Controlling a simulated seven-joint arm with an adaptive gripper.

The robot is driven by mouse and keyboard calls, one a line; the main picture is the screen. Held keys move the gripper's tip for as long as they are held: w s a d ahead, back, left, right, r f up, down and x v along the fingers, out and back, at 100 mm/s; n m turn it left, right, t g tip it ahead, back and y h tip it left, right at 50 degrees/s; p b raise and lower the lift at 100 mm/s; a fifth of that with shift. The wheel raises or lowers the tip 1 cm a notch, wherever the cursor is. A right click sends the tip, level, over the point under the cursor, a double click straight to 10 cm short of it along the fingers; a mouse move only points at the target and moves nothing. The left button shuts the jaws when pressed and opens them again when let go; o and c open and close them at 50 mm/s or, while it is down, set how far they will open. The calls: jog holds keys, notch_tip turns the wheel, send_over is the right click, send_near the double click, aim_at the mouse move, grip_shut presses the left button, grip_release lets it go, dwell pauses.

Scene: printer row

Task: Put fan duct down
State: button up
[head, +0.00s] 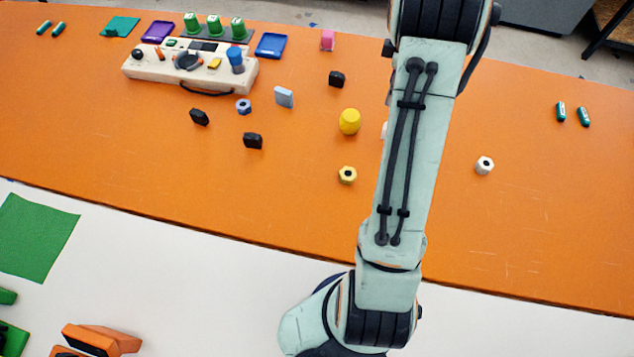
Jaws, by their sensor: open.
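My gripper is out of view; only my pale green arm shows, rising across the right of the middle and leaving the top edge. I cannot tell for sure which thing is the fan duct. Small black blocks lie on the orange table (540,220): a left one (199,117), a front one (253,141) and a back one (336,79). A pale thing, mostly hidden, sits behind my arm.
A yellow barrel (349,121), yellow nut (347,175), white nut (484,165) and pink block (327,40) are scattered. The right front is clear.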

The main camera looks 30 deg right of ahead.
jog(key=s+a+r+m, duration=0.2)
jog(key=a+r, duration=0.3)
jog(key=a, duration=0.5)
jog(key=s+a+r+m, duration=0.1)
jog(key=a+r, duration=0.3)
jog(key=a, duration=0.6)
jog(key=s+a+m, duration=0.4)
jog(key=s+a, duration=0.7)
jog(key=s, duration=0.3)
jog(key=shift+s+a+f+y, duration=0.15)
jog(key=shift+s+f+y, duration=0.1)
jog(key=shift+s+y, duration=0.1)
